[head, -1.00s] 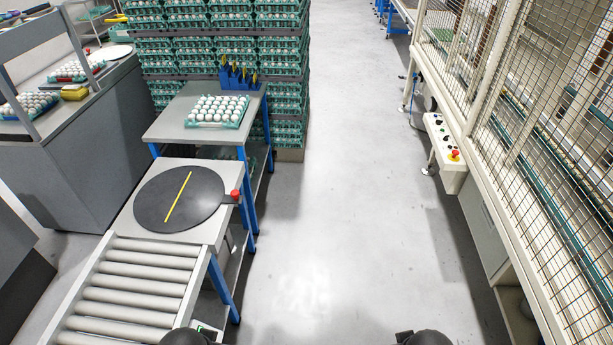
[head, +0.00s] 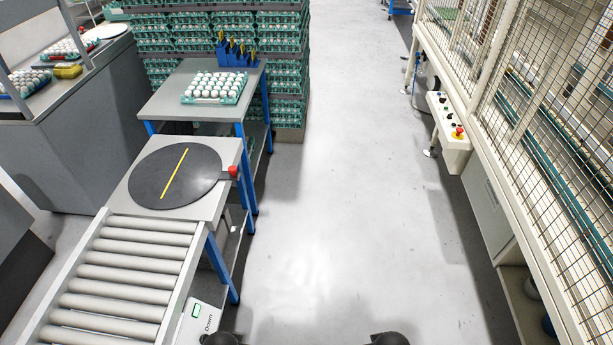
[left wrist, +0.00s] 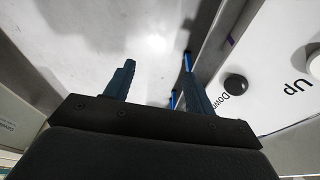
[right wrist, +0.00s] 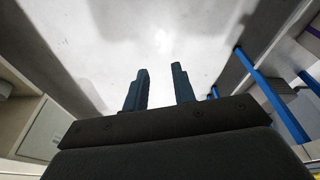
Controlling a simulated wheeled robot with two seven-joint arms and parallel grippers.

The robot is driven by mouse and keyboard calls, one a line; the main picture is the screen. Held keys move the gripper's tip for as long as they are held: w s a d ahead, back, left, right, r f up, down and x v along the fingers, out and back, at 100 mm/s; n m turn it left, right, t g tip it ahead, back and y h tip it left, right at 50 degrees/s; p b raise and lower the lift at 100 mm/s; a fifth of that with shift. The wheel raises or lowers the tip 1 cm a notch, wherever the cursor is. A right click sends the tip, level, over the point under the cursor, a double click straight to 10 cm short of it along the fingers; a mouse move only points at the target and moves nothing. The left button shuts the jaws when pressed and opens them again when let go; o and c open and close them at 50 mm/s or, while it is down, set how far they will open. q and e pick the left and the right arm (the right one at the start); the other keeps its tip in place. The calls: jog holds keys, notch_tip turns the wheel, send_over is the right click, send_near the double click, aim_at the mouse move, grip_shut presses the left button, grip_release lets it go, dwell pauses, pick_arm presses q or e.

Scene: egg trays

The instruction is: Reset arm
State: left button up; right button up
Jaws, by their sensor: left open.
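My left gripper (left wrist: 157,82) shows in the left wrist view with its two fingers spread apart and nothing between them. My right gripper (right wrist: 160,82) shows in the right wrist view with a narrower gap between its fingers, also empty. Both point over bare floor. In the head view only dark parts of my two arms show at the bottom edge; the gripper fingers are out of that picture.
A roller conveyor (head: 125,268) and a black turntable (head: 150,185) stand at left. Behind them a table (head: 165,103) holds an egg tray (head: 190,100). Stacked egg trays (head: 290,88) stand behind. A wire-mesh cage (head: 545,110) lines the right. The floor aisle (head: 345,190) is clear.

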pick_arm(q)
jog(key=s+f+b, duration=0.3)
jog(key=s+f, duration=0.1)
jog(key=f, duration=1.2)
jog(key=s+f+g+b, duration=0.1)
jog(key=s+f+b, duration=0.2)
jog(key=f, duration=1.3)
jog(key=shift+s+d+f, duration=0.2)
jog(key=shift+s+f, duration=0.15)
jog(key=shift+s, duration=0.45)
pick_arm(e)
jog(key=s+f, duration=0.3)
jog(key=f, duration=0.8)
jog(key=s+f, duration=0.2)
jog(key=f, duration=0.8)
jog(key=s+f+g, duration=0.1)
jog(key=s+f, duration=0.2)
jog(key=f, duration=0.8)
jog(key=shift+s+a+f, duration=0.15)
jog(key=shift+s+f, duration=0.15)
jog(key=shift+f, duration=0.05)
